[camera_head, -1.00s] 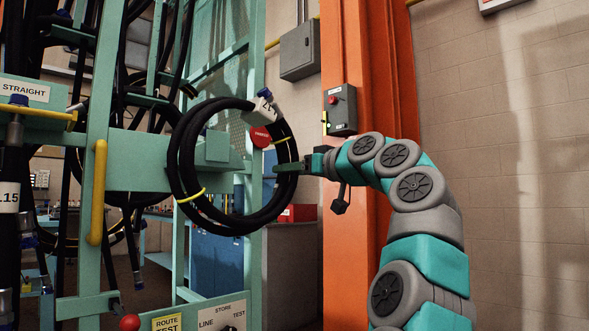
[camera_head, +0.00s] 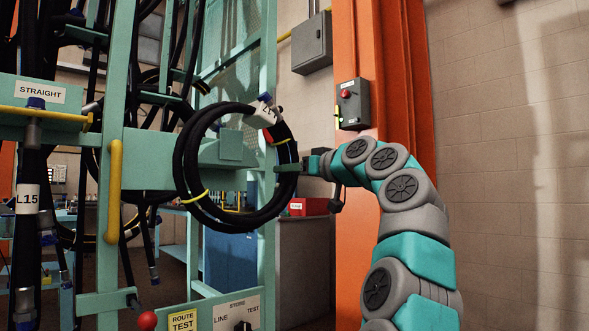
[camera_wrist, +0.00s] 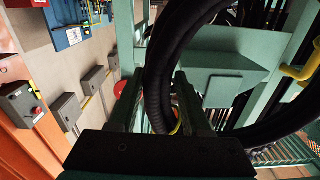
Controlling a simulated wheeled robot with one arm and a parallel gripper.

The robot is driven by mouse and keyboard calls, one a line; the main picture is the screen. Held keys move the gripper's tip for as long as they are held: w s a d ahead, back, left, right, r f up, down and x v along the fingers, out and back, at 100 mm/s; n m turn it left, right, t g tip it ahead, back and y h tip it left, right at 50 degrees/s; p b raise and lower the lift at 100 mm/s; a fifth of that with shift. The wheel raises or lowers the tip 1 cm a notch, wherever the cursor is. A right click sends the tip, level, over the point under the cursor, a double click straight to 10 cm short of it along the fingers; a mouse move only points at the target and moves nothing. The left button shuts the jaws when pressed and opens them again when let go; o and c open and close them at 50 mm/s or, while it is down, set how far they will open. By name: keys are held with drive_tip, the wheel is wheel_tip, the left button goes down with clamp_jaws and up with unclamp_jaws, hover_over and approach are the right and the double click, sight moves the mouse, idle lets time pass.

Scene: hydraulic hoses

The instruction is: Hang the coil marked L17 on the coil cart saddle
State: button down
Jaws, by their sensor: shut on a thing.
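A black hose coil (camera_head: 182,170) with yellow ties and a blue-capped end hangs in front of a green frame in the head view. It bears a white tag (camera_head: 262,116), whose marking I cannot read in full, and a red tag. My gripper (camera_head: 290,168) is shut on the coil's right side. In the wrist view the coil (camera_wrist: 158,75) passes between the fingers of my gripper (camera_wrist: 165,112). A green arm with an upright end plate (camera_head: 230,146) shows through the coil's opening; I cannot tell whether the coil rests on it.
A green rack with a yellow handle (camera_head: 114,190) and a hose marked L15 (camera_head: 28,200) stands at left. A panel with a selector (camera_head: 238,310) is below. An orange column (camera_head: 375,60) and a grey switch box (camera_head: 353,104) stand behind my arm.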

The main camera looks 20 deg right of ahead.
sight(282, 184)
drive_tip(key=f+p+x, duration=0.2)
drive_tip(key=x, duration=0.8)
drive_tip(key=shift+w+f+p, duration=0.35)
drive_tip(key=shift+w+p, duration=0.05)
idle(1.6)
drive_tip(key=shift+a, duration=0.1)
idle(0.3)
drive_tip(key=c, duration=0.6)
unclamp_jaws()
drive_tip(key=o, duration=0.3)
drive_tip(key=shift+f, duration=0.15)
drive_tip(key=shift+f, duration=0.1)
drive_tip(key=shift+b+v, duration=1.85)
drive_tip(key=shift+v, duration=2)
